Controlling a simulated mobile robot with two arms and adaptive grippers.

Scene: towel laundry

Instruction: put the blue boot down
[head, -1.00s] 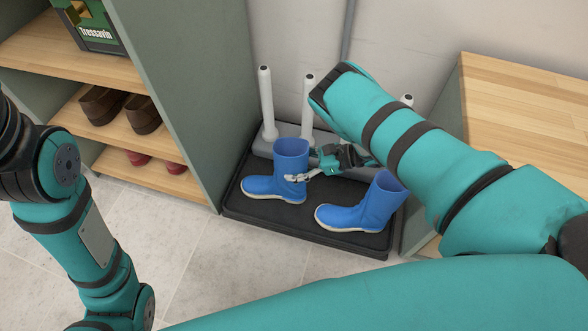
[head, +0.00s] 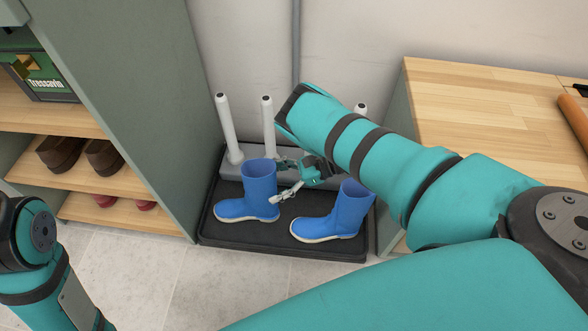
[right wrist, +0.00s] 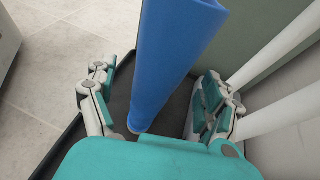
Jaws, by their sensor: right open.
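Two blue boots stand upright on a black tray (head: 285,250). The left blue boot (head: 258,182) has its toe to the left; the right blue boot (head: 345,212) stands a short way from it on the same tray. My right gripper (head: 279,181) is open at the right side of the left boot's shaft, empty. In the right wrist view the blue shaft (right wrist: 165,60) rises between the spread fingers, with gaps at both sides. My left gripper is out of view; only part of that arm shows at the left.
A grey rack with white upright pegs (head: 228,130) stands behind the boots. A shelf unit (head: 105,190) with brown shoes (head: 103,158) is at the left. A wooden-topped cabinet (head: 470,110) stands at the right. The tiled floor in front is clear.

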